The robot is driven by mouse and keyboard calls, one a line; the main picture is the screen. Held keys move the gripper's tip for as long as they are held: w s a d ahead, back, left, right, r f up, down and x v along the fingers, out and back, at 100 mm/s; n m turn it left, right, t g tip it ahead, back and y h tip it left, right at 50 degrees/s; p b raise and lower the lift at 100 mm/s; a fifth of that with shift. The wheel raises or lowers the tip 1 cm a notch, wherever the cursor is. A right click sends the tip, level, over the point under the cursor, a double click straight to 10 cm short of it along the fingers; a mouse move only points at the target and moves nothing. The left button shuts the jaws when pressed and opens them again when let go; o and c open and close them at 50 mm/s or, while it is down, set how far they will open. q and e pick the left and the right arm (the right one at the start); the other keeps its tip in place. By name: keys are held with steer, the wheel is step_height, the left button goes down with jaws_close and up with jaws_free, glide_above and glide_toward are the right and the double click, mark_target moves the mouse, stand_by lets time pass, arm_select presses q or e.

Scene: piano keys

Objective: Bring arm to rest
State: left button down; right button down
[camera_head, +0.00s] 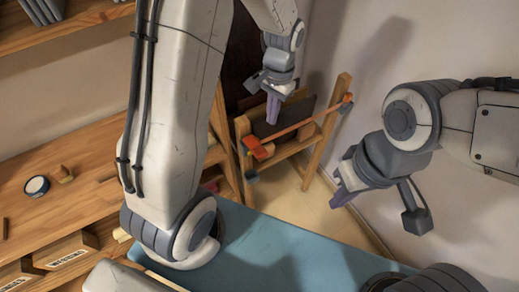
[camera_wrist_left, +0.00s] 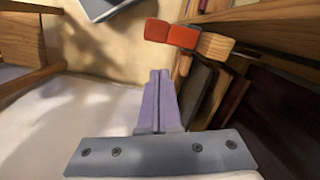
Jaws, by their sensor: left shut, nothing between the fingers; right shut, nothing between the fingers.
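My left gripper (camera_head: 272,108) hangs in the upper middle of the head view, its purple fingers pointing down and closed together with nothing between them. In the left wrist view its fingers (camera_wrist_left: 158,98) lie side by side, in front of a wooden rack. My right gripper (camera_head: 343,190) is at the right of the head view, its purple fingers shut and empty, pointing down and left. It is beside the wall and apart from the rack.
A wooden rack (camera_head: 308,178) with an orange bar (camera_head: 285,134) and dark panels stands behind my left gripper; its orange end also shows in the left wrist view (camera_wrist_left: 170,33). A wooden desk (camera_head: 50,160) with a small round tin (camera_head: 37,186) and drawers (camera_head: 66,250) is at the left.

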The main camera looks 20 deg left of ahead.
stand_by(0.8)
arm_select(q)
steer(key=s+d+r+m+b, duration=0.1)
steer(key=s+d+r, duration=0.1)
steer(key=s, duration=0.5)
steer(key=s+d+r+m+h+b, duration=0.1)
steer(key=s+d+r, duration=0.1)
steer(key=s+d, duration=0.3)
steer(key=s+d+r+m+t+b, duration=0.1)
steer(key=s+d, duration=0.2)
steer(key=s, duration=0.6)
steer(key=shift+s+d+r, duration=0.2)
steer(key=shift+d+r, duration=0.05)
steer(key=shift+r, duration=0.15)
stand_by(0.4)
